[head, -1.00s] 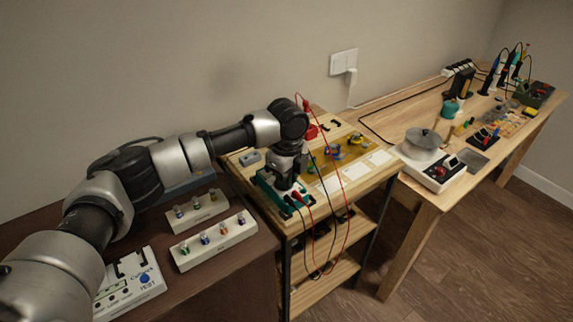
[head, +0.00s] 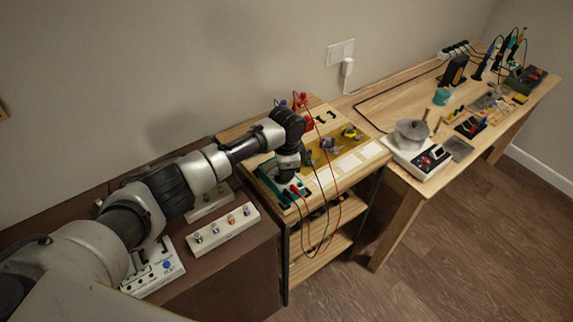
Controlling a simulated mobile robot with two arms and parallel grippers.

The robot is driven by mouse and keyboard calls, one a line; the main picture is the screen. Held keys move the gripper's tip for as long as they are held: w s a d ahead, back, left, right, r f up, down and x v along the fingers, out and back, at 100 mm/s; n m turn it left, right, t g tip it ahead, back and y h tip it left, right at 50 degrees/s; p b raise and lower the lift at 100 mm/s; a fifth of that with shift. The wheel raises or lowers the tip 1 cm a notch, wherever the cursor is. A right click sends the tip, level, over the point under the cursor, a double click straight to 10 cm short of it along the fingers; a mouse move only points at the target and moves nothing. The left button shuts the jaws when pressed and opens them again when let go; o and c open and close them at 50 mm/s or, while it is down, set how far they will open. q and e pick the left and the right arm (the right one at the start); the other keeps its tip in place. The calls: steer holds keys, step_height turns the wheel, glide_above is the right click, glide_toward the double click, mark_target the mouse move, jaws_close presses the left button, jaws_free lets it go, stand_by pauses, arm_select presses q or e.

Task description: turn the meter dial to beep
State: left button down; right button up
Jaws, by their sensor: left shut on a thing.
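The meter (head: 267,180) is a teal-green box on the near left part of the small wooden shelf cart, with red and black leads at its near end. My left gripper (head: 286,175) points down onto the meter and is shut on its dial. The dial and the fingertips are hidden under the wrist, so the dial's setting cannot be read. My right gripper is not in view.
Red and black leads (head: 333,200) loop over the cart's front edge. A yellow mat (head: 335,150) with small parts lies beside the meter. White racks (head: 225,229) and a white tester (head: 158,270) stand on the brown table. A long bench (head: 395,95) with tools stands right.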

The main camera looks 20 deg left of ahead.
arm_select(q)
steer(key=shift+n+p, duration=0.3)
steer(key=shift+n, duration=0.1)
stand_by(0.3)
steer(key=c, duration=1.1)
jaws_free()
steer(key=shift+c, duration=0.2)
steer(key=shift+r, duration=0.15)
step_height(320, 180, up, 11)
steer(key=b, duration=0.1)
steer(key=shift+f+b, duration=0.2)
steer(key=shift+b, duration=0.1)
